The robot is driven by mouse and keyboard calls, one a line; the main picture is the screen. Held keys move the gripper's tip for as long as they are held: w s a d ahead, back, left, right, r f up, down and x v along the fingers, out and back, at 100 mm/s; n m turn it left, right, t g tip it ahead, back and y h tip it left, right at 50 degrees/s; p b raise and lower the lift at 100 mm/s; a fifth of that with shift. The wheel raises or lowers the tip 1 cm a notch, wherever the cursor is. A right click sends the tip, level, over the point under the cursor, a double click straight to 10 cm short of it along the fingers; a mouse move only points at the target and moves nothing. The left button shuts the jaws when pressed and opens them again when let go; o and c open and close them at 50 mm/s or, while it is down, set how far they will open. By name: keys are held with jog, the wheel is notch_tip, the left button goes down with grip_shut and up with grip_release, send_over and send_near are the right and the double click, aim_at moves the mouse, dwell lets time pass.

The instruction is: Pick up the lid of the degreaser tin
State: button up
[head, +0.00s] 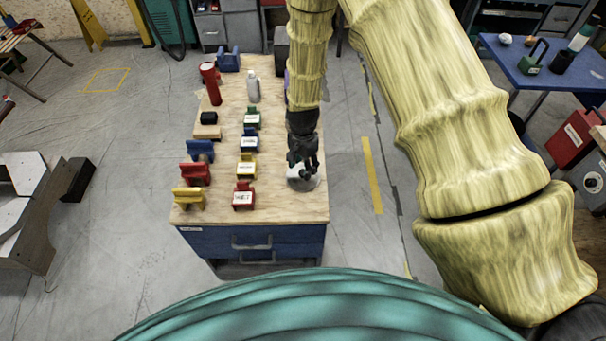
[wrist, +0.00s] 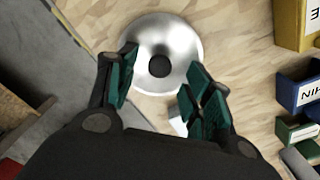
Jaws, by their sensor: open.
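A round, shiny silver lid (wrist: 183,40) with a dark knob (wrist: 160,67) lies on the wooden bench top in the wrist view. In the head view the lid (head: 313,184) shows near the bench's front right corner, partly hidden by my gripper (head: 303,168). In the wrist view my gripper (wrist: 163,64) is open, with its teal-padded fingers on either side of the knob. The fingers look apart from the knob; their height above the lid is hard to tell. I cannot make out a tin body apart from the lid.
On the bench (head: 285,208), left of the lid, stand a red labelled bin (head: 243,196), a yellow labelled bin (head: 246,166) and several other small bins. A white bottle (head: 253,90) and a red cylinder (head: 210,82) stand farther back.

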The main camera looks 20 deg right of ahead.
aim_at(303, 175)
jog(key=shift+f+p, duration=0.3)
jog(key=shift+f, duration=0.9)
jog(key=c, duration=1)
